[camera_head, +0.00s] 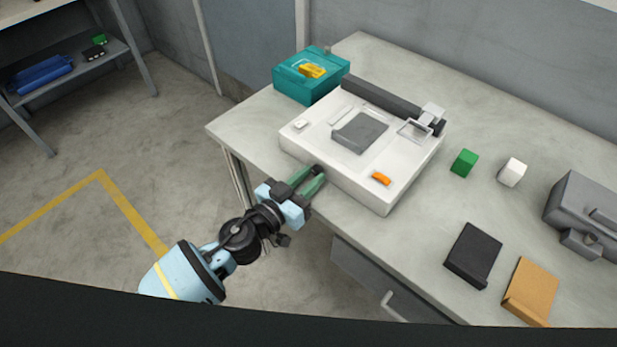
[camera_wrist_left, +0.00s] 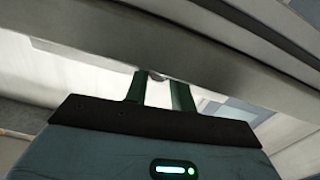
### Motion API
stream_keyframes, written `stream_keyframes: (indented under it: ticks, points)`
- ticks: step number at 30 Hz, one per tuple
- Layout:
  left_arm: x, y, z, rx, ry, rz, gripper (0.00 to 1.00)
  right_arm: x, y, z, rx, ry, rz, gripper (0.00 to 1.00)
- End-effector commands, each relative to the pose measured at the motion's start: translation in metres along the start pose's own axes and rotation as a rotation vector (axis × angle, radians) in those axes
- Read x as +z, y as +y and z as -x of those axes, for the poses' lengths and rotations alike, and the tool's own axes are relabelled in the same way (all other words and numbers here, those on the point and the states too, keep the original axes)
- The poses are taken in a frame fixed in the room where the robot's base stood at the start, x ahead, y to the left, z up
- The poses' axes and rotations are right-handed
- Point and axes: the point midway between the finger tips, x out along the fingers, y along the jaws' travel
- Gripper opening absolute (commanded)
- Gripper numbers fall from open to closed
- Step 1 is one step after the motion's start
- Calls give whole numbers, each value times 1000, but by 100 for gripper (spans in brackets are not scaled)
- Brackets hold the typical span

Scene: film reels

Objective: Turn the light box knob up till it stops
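The white light box (camera_head: 322,160) sits on the table, with a dark grey square panel on top and an orange part (camera_head: 381,178) near its front right corner. My left gripper (camera_head: 308,178) is at the box's front left side, with its two green fingers apart. In the left wrist view, a small rounded grey piece (camera_wrist_left: 155,76), possibly the knob, shows between the fingertips (camera_wrist_left: 159,88). I cannot tell whether the fingers touch it. The knob cannot be made out in the head view, where the gripper covers part of that side. My right gripper is out of view.
On the table (camera_head: 500,110) stand a teal box (camera_head: 290,88) with a yellow item, green (camera_head: 464,163) and white (camera_head: 512,171) blocks, a black box (camera_head: 473,254), a tan envelope-like item (camera_head: 531,290) and a grey case (camera_head: 585,210). A shelf (camera_head: 70,75) stands far left.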

Motion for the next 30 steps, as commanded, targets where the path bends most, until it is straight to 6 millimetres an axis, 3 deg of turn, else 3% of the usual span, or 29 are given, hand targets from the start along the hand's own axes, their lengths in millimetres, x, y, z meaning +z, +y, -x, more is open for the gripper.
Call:
stream_keyframes:
  ticks: [3,14,30]
  points:
    - [0,0,0,0,0,0,2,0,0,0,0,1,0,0]
    - [0,0,0,0,0,-73,2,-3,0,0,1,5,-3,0]
    - [-1,0,0,-1,0,-451,2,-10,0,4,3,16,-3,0]
